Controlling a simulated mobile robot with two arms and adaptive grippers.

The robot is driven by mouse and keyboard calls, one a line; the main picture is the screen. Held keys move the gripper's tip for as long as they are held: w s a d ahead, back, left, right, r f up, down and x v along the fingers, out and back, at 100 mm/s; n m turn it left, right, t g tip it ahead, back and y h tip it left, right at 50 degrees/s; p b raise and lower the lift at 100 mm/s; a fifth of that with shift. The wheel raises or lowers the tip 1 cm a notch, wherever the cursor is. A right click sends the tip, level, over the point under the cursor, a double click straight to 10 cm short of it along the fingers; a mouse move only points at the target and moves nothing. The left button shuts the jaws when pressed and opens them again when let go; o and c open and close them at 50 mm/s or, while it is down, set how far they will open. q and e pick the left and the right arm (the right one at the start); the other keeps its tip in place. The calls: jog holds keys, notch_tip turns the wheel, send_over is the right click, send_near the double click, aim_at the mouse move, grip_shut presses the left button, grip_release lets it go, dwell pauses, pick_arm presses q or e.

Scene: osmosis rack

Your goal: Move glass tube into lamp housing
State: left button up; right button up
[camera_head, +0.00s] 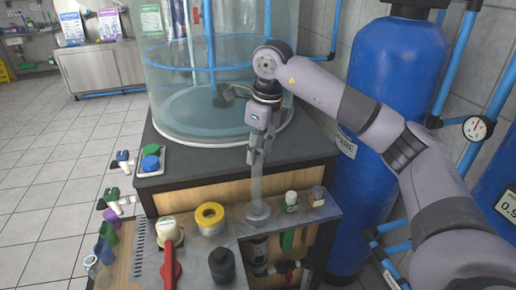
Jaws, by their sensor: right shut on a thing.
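My right gripper (257,158) points down in front of the large clear tank and is shut on the upper part of a pale, see-through glass tube (257,186). The tube is upright below the fingers. Its lower end meets a round grey fitting (258,213) on the front edge of the grey bench, which seems to be the lamp housing's opening. I cannot tell whether the tube's end is inside the opening or just above it. My left gripper is not in view.
Small bottles (291,200) stand right. The clear tank (165,70) and blue cylinder (385,75) rise behind.

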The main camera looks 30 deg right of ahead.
jog(key=b, duration=0.5)
send_over(258, 201)
jog(key=w, duration=0.1)
jog(key=shift+d+f, duration=0.2)
jog(key=shift+f, duration=1.7)
jog(key=shift+d+f, duration=0.15)
jog(key=shift+f, duration=1.75)
jog(key=shift+f+b, duration=2.5)
jog(key=shift+f, duration=1.35)
jog(key=shift+f, duration=0.15)
jog(key=shift+f+b, duration=0.9)
jog(key=shift+f, duration=0.35)
jog(key=o, duration=0.9)
jog(key=shift+o, duration=0.7)
jog(key=o, duration=0.3)
